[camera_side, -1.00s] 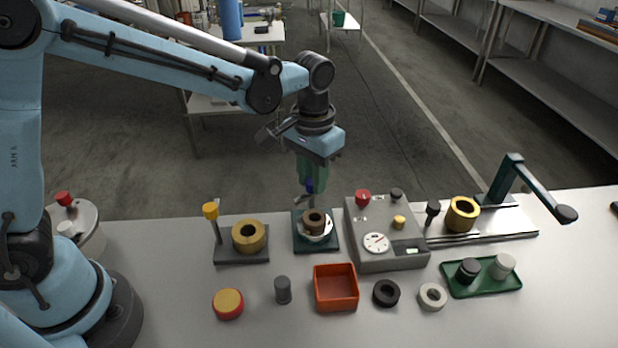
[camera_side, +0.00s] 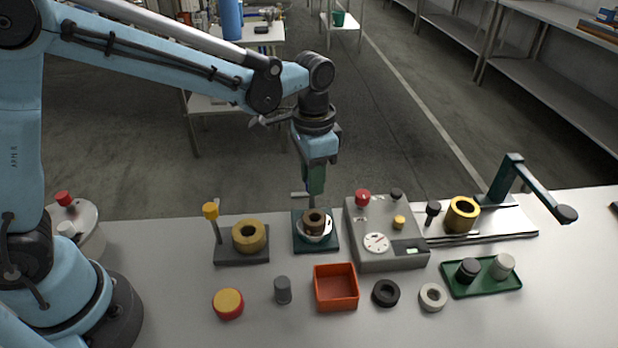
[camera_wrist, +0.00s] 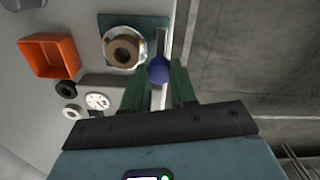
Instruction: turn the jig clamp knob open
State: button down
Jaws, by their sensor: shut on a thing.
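The jig has a dark green base plate (camera_side: 327,246) with a round silver seat and a brown ring (camera_side: 313,218) in it. In the wrist view the plate (camera_wrist: 107,20) and ring (camera_wrist: 124,49) lie up and left of my fingers. The jig's blue clamp knob (camera_wrist: 159,70) shows between my two green fingers, with a pale metal bar (camera_wrist: 161,42) running past it. In the side view my gripper (camera_side: 314,187) points down behind the ring, shut on the knob, and hides it there. A short bar end (camera_side: 298,194) sticks out left of the fingers.
A grey gauge box (camera_side: 382,258) with a red knob stands close right of the jig. A block with a brass ring (camera_side: 249,237) and a yellow-topped post (camera_side: 210,210) stand left. An orange bin (camera_side: 335,289) is in front. Floor lies open behind.

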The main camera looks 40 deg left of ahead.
jog(key=c, duration=0.9)
grip_release()
notch_tip(320, 180, up, 12)
jog(key=s+a+f+n+t, duration=0.5)
jog(key=s+a+n+t, duration=0.1)
jog(key=s+a, duration=0.5)
jog(key=shift+s+f+t, duration=0.4)
jog(key=shift+s+t, duration=0.05)
jog(key=shift+t, duration=0.15)
